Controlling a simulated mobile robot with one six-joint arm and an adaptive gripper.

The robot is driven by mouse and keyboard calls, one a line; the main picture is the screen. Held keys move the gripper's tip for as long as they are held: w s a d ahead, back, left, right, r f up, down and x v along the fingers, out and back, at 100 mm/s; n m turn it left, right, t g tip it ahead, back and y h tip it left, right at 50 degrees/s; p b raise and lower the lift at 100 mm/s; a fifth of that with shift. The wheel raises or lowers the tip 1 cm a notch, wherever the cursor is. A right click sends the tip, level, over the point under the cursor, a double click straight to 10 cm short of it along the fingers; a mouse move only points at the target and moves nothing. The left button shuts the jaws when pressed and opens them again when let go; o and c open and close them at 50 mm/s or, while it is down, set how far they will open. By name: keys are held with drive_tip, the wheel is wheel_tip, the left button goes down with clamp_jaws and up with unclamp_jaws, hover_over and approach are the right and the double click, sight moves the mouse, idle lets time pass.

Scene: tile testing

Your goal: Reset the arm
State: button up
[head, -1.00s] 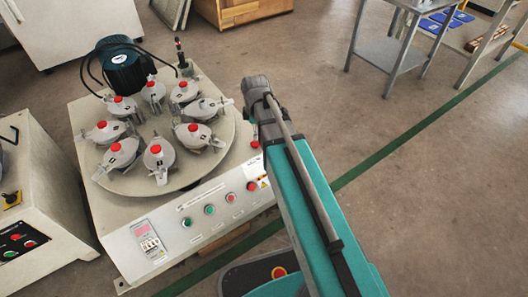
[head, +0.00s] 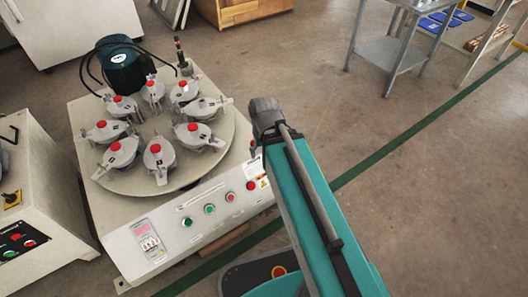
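My teal arm reaches up from the bottom right of the head view and ends at a dark grey joint. My gripper does not show; the far side of that joint is hidden. The joint stands just right of the round turntable (head: 222,152) of a bench machine (head: 105,222). Several grey lidded jars with red knobs, such as the front jar (head: 159,156), stand in a ring on the turntable. I cannot tell whether the arm touches anything.
A dark motor (head: 121,64) stands at the machine's back left. Another machine (head: 42,215) is at the left edge. A wooden crate (head: 240,10) is at the back, and a metal table (head: 391,48) is at the upper right. The floor at right is clear.

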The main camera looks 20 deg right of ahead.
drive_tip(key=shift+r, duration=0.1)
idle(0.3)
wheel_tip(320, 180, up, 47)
drive_tip(key=p, duration=4.6)
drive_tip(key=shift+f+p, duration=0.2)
drive_tip(key=shift+p, duration=0.2)
